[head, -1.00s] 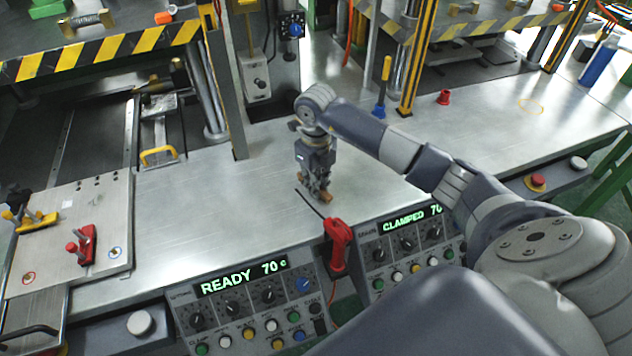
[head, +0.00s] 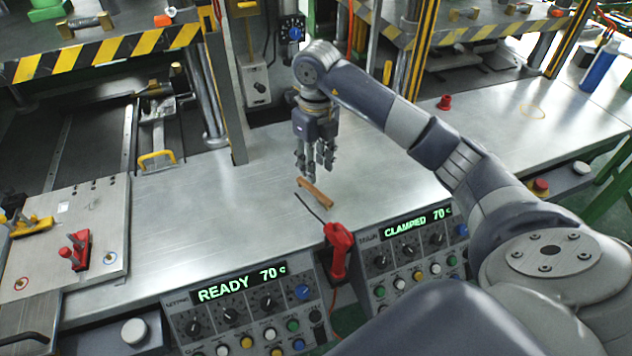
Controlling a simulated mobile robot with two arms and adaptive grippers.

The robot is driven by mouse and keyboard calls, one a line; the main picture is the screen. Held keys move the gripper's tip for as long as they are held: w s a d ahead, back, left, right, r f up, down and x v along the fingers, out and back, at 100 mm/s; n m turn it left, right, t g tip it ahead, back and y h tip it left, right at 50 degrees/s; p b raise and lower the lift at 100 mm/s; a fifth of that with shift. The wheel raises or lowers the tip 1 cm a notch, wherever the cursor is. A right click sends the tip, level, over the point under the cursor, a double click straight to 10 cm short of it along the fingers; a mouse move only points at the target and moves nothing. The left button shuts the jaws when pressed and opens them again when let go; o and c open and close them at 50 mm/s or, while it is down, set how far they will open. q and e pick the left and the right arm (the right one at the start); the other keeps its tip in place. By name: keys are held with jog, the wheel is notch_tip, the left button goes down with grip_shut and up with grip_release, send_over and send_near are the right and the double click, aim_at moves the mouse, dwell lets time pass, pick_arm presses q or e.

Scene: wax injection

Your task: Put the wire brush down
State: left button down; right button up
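The wire brush (head: 316,194), seen as a short brown wooden bar, lies on the bare steel table top in the middle of the head view. Its bristles cannot be made out. My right gripper (head: 317,174) points down just above and behind the brush, fingers apart, with nothing between them. There seems to be a small gap between the fingertips and the brush. My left gripper is not in view.
A red tool (head: 339,248) with a thin black rod sits between the two control panels, its rod reaching close to the brush. A plate with red (head: 77,250) and yellow clamps lies at left. The steel table (head: 210,215) is clear left of the brush.

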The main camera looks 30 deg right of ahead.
notch_tip(320, 180, up, 4)
jog(key=shift+f, duration=0.25)
dwell(0.5)
